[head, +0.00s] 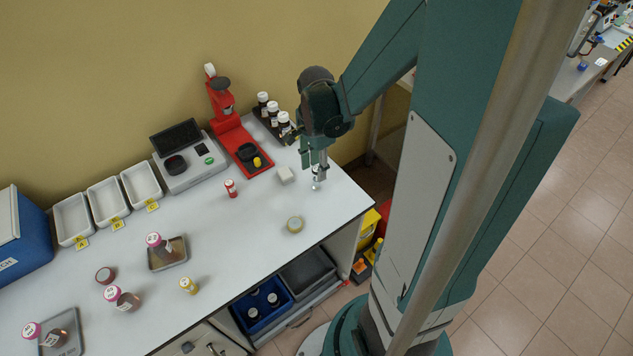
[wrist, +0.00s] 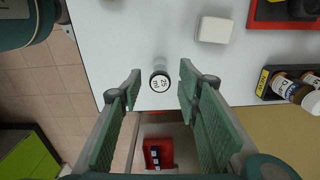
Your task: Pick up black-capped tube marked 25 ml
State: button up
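The black-capped tube stands on the white bench near its right end. In the wrist view its round cap (wrist: 160,82) has a black rim and a white top marked 25 ml. In the head view the tube (head: 316,186) is small and partly hidden by my gripper (head: 319,172), which points down over it. In the wrist view my gripper (wrist: 158,88) is open, with one green finger on each side of the cap and visible gaps between. I cannot tell how far down the tube the fingertips reach.
A white block (head: 286,175) lies beside the tube, also in the wrist view (wrist: 214,29). A red stand (head: 229,133) and a rack of white-capped bottles (head: 284,121) are behind. The bench edge is close.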

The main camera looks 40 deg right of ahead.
aim_at(316, 179)
jog(key=shift+f, duration=0.5)
jog(key=shift+f, duration=0.15)
jog(key=shift+f+b, duration=0.4)
jog(key=shift+f, duration=2.05)
jog(key=shift+c, duration=0.7)
jog(key=c, duration=0.8)
